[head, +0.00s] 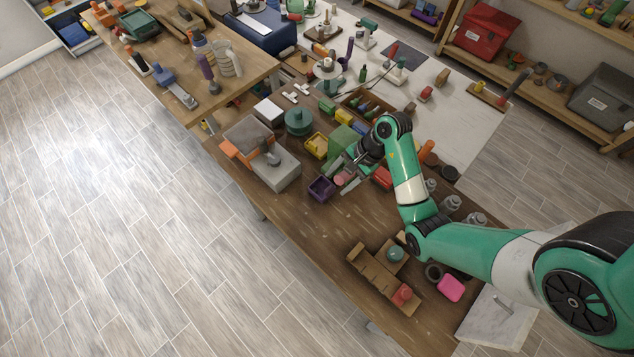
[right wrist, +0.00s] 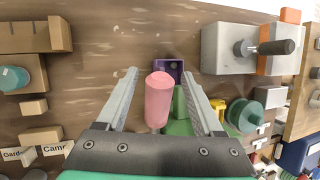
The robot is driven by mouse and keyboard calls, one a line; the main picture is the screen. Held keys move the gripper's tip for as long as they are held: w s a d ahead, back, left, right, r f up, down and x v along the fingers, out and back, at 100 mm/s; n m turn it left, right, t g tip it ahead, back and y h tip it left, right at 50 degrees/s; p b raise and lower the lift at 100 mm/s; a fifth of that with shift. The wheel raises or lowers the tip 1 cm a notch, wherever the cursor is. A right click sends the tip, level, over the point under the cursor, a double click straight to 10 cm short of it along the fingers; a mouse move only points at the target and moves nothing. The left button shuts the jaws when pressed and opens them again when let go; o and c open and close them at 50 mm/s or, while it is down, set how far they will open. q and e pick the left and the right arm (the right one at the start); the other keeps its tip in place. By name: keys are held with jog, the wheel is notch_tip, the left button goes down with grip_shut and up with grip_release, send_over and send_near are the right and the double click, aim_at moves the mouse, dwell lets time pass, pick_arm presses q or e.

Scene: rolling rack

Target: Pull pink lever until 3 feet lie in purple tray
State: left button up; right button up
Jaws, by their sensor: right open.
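The pink lever (head: 340,181) is a short, rounded pink handle in front of a green box (head: 343,139). The purple tray (head: 321,188) is a small square bin to the left of the lever. My right gripper (head: 345,177) is open, with its fingers on both sides of the lever. In the right wrist view the pink lever (right wrist: 158,102) stands between the two fingers, with gaps on both sides, and the purple tray (right wrist: 176,66) is just beyond it. The lever hides part of the tray, and I cannot make out any feet in it. My left gripper is not in view.
A grey block machine (head: 275,170) with a handle stands left of the tray. A yellow bin (head: 316,146) and a red block (head: 382,178) are close by. A wooden stand (head: 372,275) lies nearer the front. The brown table between is clear.

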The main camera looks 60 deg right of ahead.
jog(key=shift+f, duration=0.15)
grip_shut()
dwell(0.4)
dwell(1.0)
